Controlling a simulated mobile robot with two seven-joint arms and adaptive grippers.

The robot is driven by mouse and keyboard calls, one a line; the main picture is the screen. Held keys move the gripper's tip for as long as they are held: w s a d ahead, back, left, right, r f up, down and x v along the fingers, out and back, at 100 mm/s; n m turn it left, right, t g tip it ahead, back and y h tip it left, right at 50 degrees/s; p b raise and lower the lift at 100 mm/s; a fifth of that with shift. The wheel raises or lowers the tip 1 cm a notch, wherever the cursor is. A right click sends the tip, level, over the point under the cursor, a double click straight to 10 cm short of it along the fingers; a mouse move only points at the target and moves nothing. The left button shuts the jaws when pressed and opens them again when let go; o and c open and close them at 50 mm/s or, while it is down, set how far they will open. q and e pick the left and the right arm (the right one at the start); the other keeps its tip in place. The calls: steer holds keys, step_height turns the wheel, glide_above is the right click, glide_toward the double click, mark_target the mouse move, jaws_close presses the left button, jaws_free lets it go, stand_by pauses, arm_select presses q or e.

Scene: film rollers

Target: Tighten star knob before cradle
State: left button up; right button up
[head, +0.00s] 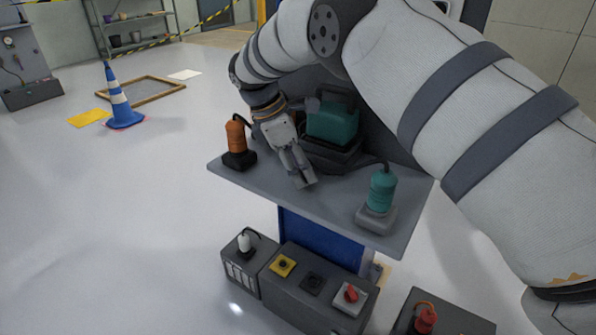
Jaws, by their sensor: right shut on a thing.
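My right gripper (303,179) points down at the grey shelf, just in front of a dark cradle (340,157). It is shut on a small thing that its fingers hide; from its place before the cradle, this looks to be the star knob. A teal block with a dark handle (332,122) sits in the cradle, partly covered by my wrist. My left gripper is not in view.
An orange roller (236,137) in a black base stands left of my gripper. A teal roller (382,190) on a grey base stands at the right. The grey shelf (285,203) is clear in front. Below are control boxes with a red knob (351,293).

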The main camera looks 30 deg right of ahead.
steer(key=m+b, duration=0.1)
steer(key=m+g+b, duration=0.1)
steer(key=m, duration=0.1)
steer(key=m+b, duration=0.1)
steer(key=shift+w+d+f+g+y, duration=0.1)
steer(key=shift+w+f+g+y, duration=0.05)
steer(key=shift+f+g+y, duration=0.2)
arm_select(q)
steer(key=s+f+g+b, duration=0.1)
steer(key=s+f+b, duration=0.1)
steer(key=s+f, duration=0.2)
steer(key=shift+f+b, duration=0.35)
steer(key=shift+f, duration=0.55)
arm_select(e)
steer(key=shift+d+r+m+g+y, duration=0.1)
steer(key=shift+m+y, duration=0.1)
steer(key=shift+m, duration=0.4)
steer(key=shift+a+r+m+g+y, duration=0.15)
steer(key=shift+m+y, duration=0.1)
steer(key=shift+m, duration=0.35)
steer(key=shift+d+f+m+g+y, duration=0.1)
steer(key=shift+d+m+y, duration=0.1)
steer(key=shift+m, duration=0.4)
steer(key=shift+r, duration=0.1)
steer(key=o, duration=1.2)
steer(key=shift+r, duration=0.1)
steer(key=shift+r, duration=0.1)
